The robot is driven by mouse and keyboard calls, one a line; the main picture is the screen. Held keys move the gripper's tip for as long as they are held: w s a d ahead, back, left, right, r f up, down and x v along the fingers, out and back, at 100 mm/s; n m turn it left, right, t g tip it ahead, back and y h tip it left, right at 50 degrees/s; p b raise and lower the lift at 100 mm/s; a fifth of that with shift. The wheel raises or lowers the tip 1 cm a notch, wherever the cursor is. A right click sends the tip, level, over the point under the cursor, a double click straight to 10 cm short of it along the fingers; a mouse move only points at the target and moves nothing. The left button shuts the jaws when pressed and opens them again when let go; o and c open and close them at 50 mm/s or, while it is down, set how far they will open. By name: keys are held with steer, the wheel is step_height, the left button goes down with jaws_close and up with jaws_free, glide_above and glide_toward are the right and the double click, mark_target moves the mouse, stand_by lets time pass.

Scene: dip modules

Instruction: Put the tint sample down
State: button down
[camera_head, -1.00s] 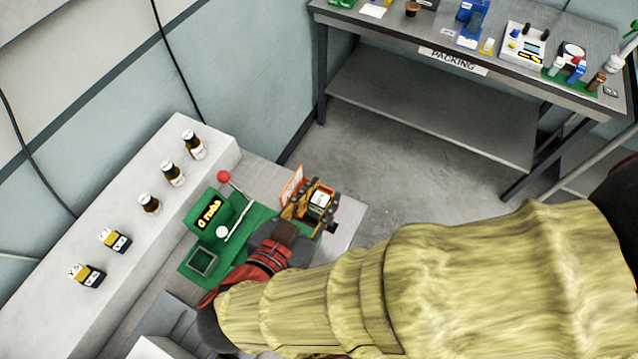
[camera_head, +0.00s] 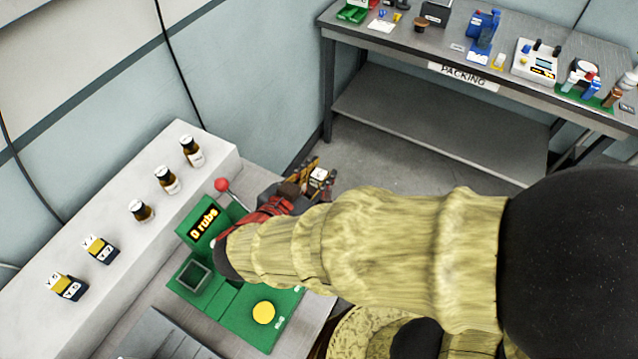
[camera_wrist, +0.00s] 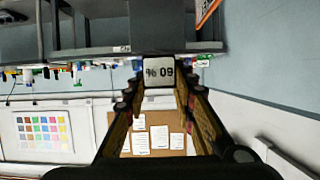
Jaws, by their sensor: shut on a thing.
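The tint sample looks like a small pale block (camera_wrist: 158,74) with dark print that reads upside down as 60 %. My gripper (camera_wrist: 158,98) is shut on it, with the block between the fingertips. In the head view the block (camera_head: 318,176) shows as a small white piece at the end of my gripper (camera_head: 312,182). It is held beyond the green rub tester (camera_head: 205,222), whose display reads 0 rubs. My arm hides part of the tester. A yellow disc (camera_head: 264,312) lies on the tester's green base (camera_head: 238,325).
A white ledge (camera_head: 95,195) at left carries brown bottles (camera_head: 191,151) and yellow-white boxes (camera_head: 67,286). A red-knobbed lever (camera_head: 222,185) rises near my arm. The crowded PACKING table (camera_head: 430,62) stands at the back, with open floor (camera_head: 365,150) in front.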

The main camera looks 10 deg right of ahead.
mark_target(314, 186)
steer(key=shift+w+f, duration=0.2)
steer(key=shift+f, duration=0.05)
steer(key=f+b, duration=0.3)
steer(key=shift+w+f, duration=0.2)
steer(key=shift+f, duration=0.1)
steer(key=shift+r, duration=0.1)
steer(key=c, duration=1.5)
jaws_free()
steer(key=shift+f, duration=0.2)
steer(key=shift+r, duration=0.2)
steer(key=p+v, duration=0.4)
steer(key=v, duration=0.8)
